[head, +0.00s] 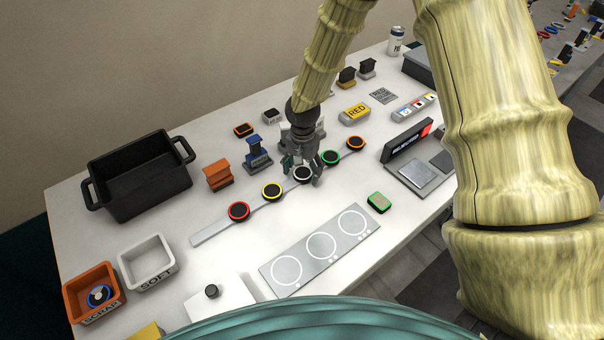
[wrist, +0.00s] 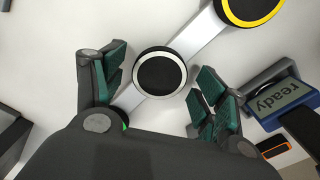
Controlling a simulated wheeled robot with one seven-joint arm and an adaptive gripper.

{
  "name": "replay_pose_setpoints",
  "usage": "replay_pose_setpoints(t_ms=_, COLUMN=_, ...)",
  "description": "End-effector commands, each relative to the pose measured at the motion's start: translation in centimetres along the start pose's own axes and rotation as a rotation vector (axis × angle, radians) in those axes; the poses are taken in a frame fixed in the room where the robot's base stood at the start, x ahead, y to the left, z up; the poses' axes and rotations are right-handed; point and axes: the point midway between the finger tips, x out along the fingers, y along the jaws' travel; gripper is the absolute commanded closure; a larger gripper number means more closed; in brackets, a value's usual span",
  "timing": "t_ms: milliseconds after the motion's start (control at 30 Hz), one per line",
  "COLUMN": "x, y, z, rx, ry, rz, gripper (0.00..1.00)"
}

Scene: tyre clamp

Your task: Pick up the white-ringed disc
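The white-ringed disc (head: 303,173) has a black centre and lies on a long grey strip (head: 212,229) on the white table, between the yellow-ringed disc (head: 272,191) and the green-ringed disc (head: 330,157). In the wrist view the white-ringed disc (wrist: 160,73) sits between my two teal-padded fingers. My gripper (head: 302,170) is open above the strip, pointing down. The wrist view shows my gripper (wrist: 158,90) with a gap between the disc and each finger pad. My gripper partly hides the disc in the head view.
A red-ringed disc (head: 238,211) and an orange-ringed disc (head: 355,143) are also on the strip. A blue device reading "ready" (wrist: 287,102) stands near my right finger. A plate with three white circles (head: 264,272) lies in front. A black crate (head: 150,196) stands left.

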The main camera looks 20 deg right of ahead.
Motion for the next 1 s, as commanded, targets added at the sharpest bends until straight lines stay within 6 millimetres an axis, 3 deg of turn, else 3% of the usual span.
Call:
replay_pose_setpoints(t_ms=33, x=0.0, y=0.0, z=0.0, rx=0.0, ry=0.0, rz=0.0, gripper=0.44)
replay_pose_setpoints(t_ms=200, x=0.0, y=0.0, z=0.0, rx=0.0, ry=0.0, rz=0.0, gripper=0.71)
replay_pose_setpoints(t_ms=667, x=-0.8, y=0.0, z=0.0, rx=0.001, ry=0.0, rz=0.0, gripper=0.72)
replay_pose_setpoints(t_ms=1000, x=-5.2, y=-0.1, z=0.0, rx=0.0, ry=0.002, rz=-0.002, gripper=0.72)
